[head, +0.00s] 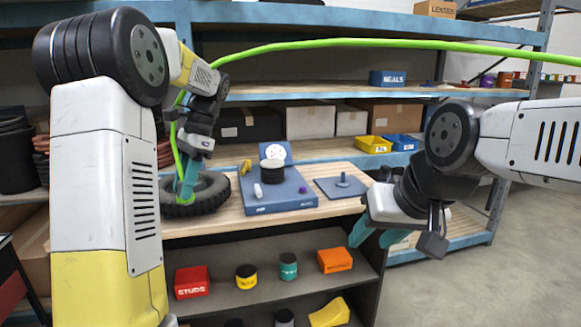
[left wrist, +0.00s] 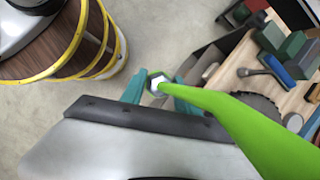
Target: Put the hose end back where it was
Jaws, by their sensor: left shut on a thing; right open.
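The bright green hose (head: 350,42) arcs across the top of the head view from the right edge and drops at left to my left gripper (head: 188,190). That gripper points down, its teal fingers shut on the hose end. In the left wrist view the hose end (left wrist: 158,84), with a pale tip and dark hexagonal rim, sits between the fingers. In the head view the fingers overlap a black tyre (head: 213,192) on the bench; I cannot tell whether they touch it. My right gripper (head: 378,237) is open and empty at the bench's right front. The hose end's former place is not identifiable.
A yellow-hooped barrel (left wrist: 60,45) stands on the floor. Floor is clear at right.

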